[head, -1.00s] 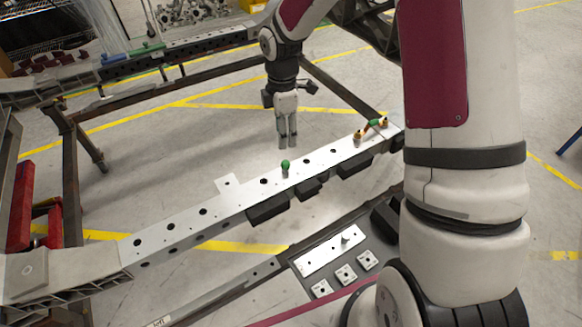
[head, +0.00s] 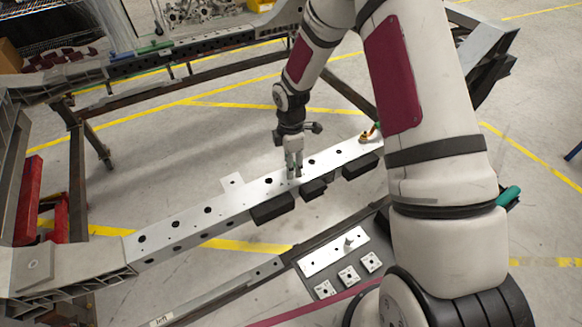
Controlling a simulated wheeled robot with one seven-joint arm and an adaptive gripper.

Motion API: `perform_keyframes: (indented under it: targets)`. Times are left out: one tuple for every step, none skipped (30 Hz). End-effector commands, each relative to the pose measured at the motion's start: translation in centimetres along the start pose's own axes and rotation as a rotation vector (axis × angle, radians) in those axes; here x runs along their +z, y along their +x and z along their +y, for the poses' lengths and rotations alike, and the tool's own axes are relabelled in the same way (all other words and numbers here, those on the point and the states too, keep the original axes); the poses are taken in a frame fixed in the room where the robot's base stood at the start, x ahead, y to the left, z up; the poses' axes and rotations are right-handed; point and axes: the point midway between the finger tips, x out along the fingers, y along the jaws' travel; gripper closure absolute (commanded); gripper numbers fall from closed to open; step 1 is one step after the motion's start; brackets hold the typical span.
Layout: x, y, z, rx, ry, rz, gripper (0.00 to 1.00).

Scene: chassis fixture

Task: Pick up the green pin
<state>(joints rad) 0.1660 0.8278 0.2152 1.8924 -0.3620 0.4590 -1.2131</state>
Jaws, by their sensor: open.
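My gripper (head: 294,173) is over the middle of the long silver beam (head: 205,212), pointing down with its fingertips close to the beam's top face. Its jaws are open. The green pin that stood upright on this part of the beam is not visible now; the fingers cover its spot. I cannot tell whether the fingers touch it or stand around it.
An orange-brass fitting (head: 364,136) sits on the beam's right end, partly behind my arm. A teal handle (head: 509,195) shows right of my arm. A plate (head: 333,252) and small square blocks (head: 348,275) lie in front. Floor behind the beam is open.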

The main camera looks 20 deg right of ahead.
Motion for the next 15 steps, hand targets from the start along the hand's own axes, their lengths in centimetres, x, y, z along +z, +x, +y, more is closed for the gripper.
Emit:
perform_keyframes:
  targets:
    - [0.01,0.06,0.02,0.001,0.0,0.0,0.52]
    - [0.01,0.06,0.02,0.001,0.0,0.0,0.52]
    - [0.01,0.05,0.02,0.001,0.0,0.0,0.52]
    - [0.01,0.04,0.02,0.001,0.0,0.0,0.52]
    - [0.01,0.04,0.02,0.001,0.0,0.0,0.52]
    - [0.01,0.04,0.02,0.001,0.0,0.0,0.52]
    - [0.01,0.04,0.01,0.0,0.0,0.0,0.59]
    - [0.01,0.04,0.01,0.0,0.0,0.0,0.66]
    - [0.01,0.04,0.01,0.0,0.0,0.0,0.75]
    - [0.01,0.03,0.0,0.0,0.0,0.0,0.82]
    - [0.01,0.03,0.0,0.0,0.0,0.0,0.88]
    - [0.01,0.03,0.0,0.0,0.0,0.0,0.97]
    - [0.01,0.03,0.0,0.0,0.0,0.0,1.0]
    - [0.01,0.03,0.0,0.0,0.0,0.0,1.0]
    - [0.01,0.03,0.0,0.0,0.0,0.0,1.0]
